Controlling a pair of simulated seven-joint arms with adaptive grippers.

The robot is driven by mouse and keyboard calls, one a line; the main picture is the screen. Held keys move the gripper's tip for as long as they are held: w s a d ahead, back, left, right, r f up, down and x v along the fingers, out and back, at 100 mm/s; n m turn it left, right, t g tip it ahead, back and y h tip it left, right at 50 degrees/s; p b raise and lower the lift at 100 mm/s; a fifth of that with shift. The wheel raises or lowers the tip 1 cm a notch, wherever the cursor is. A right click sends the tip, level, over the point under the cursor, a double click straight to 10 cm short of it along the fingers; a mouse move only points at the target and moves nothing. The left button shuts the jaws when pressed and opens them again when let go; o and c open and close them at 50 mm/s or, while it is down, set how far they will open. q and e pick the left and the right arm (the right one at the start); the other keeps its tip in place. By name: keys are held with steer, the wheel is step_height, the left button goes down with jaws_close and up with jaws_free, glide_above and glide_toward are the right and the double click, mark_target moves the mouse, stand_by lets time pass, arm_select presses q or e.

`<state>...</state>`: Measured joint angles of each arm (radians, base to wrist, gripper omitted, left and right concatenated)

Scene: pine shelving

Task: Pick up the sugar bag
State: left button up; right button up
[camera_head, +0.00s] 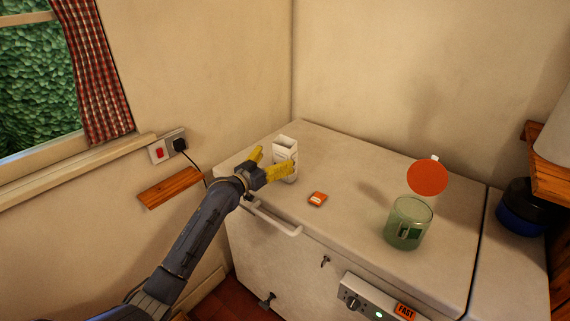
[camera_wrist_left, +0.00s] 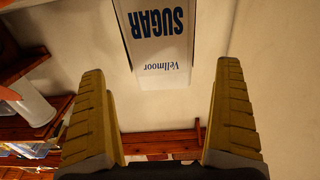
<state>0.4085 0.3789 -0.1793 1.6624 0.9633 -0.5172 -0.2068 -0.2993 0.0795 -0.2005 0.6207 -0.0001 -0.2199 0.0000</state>
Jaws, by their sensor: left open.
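The sugar bag (camera_head: 284,145) is a white, box-shaped pack standing upright on the left part of the white chest lid (camera_head: 345,165). In the left wrist view the bag (camera_wrist_left: 162,50) appears upside down, with blue "Vellmoor SUGAR" lettering. My left gripper (camera_head: 274,158) has yellow fingers and is open beside the bag. One finger passes in front of the bag's lower part in the head view. In the wrist view the bag lies between the lines of the two fingers (camera_wrist_left: 160,70), with clear gaps on both sides. My right gripper is not in view.
A small orange packet (camera_head: 317,199) lies right of the bag. A green glass jar (camera_head: 408,226) stands farther right, with an orange disc (camera_head: 427,177) behind it. A handle (camera_head: 273,219) runs along the chest's front. A wooden ledge (camera_head: 170,187) and a corded socket are on the wall.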

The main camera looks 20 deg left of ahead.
mark_target(280, 154)
arm_select(q)
steer(key=shift+x, duration=2.9)
steer(key=shift+a+f, duration=0.1)
steer(key=c, duration=1.5)
steer(key=shift+w+r, duration=0.1)
steer(key=shift+r, duration=0.1)
steer(key=shift+c, duration=0.2)
